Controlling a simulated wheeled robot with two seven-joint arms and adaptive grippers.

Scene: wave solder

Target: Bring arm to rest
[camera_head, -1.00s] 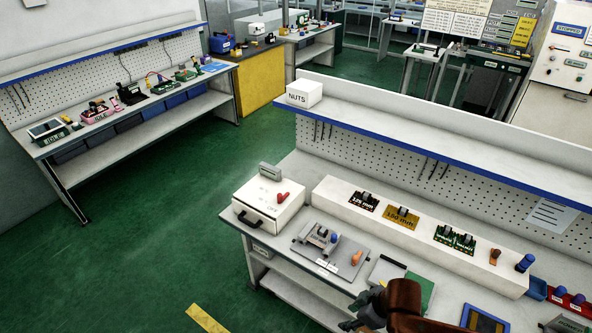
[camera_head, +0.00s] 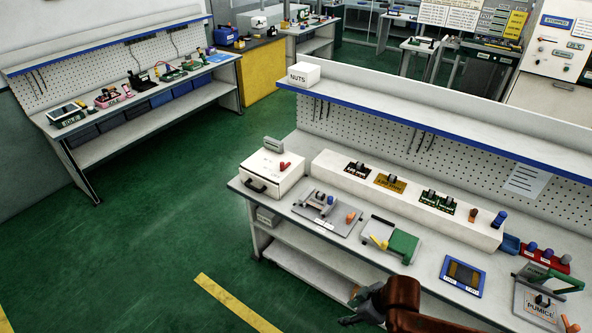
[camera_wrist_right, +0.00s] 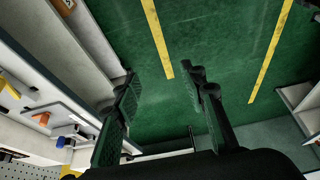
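My right arm comes in at the bottom of the head view, with a brown-red link and a dark gripper (camera_head: 360,306) at the front edge of the workbench (camera_head: 338,238). In the right wrist view, the two black fingers of my right gripper (camera_wrist_right: 163,78) stand well apart. My left arm and gripper are in neither view.
The bench holds a white box (camera_head: 272,174), a grey fixture plate (camera_head: 327,213), a green-and-grey fixture (camera_head: 402,245), a blue-framed tray (camera_head: 462,276) and a red rack (camera_head: 545,259). Open green floor (camera_head: 190,230) with yellow stripes lies left of the bench.

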